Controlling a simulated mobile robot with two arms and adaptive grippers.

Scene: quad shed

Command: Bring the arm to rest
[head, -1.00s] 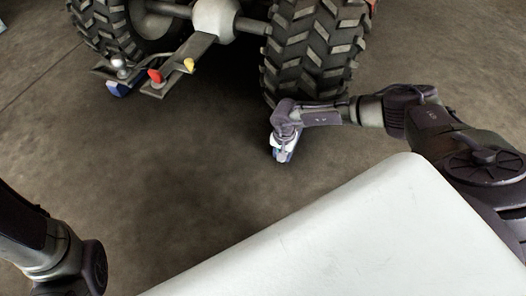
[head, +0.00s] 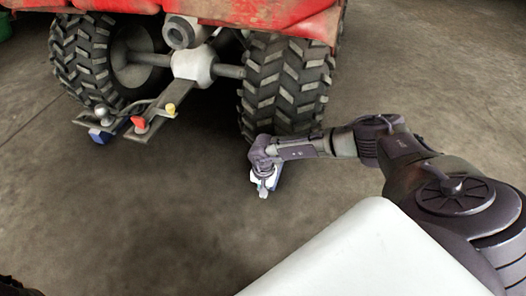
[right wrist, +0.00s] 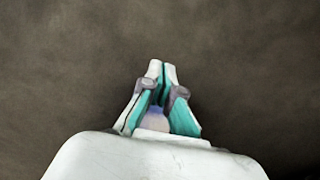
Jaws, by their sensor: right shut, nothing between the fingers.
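My right arm (head: 340,143) reaches in from the right in the head view. My right gripper (head: 263,193) hangs at its end, pointing down over bare floor in front of the quad's right rear tyre. In the right wrist view the gripper (right wrist: 161,64) has its fingertips together, with nothing between them and plain floor beyond. My left gripper is outside the views.
A red quad (head: 260,12) stands ahead. Its right rear tyre (head: 287,88) is close behind my right gripper. A rear bar carries a ball hitch (head: 101,111), a red knob (head: 137,122) and a yellow knob (head: 170,108). The concrete floor (head: 130,215) to the left is clear.

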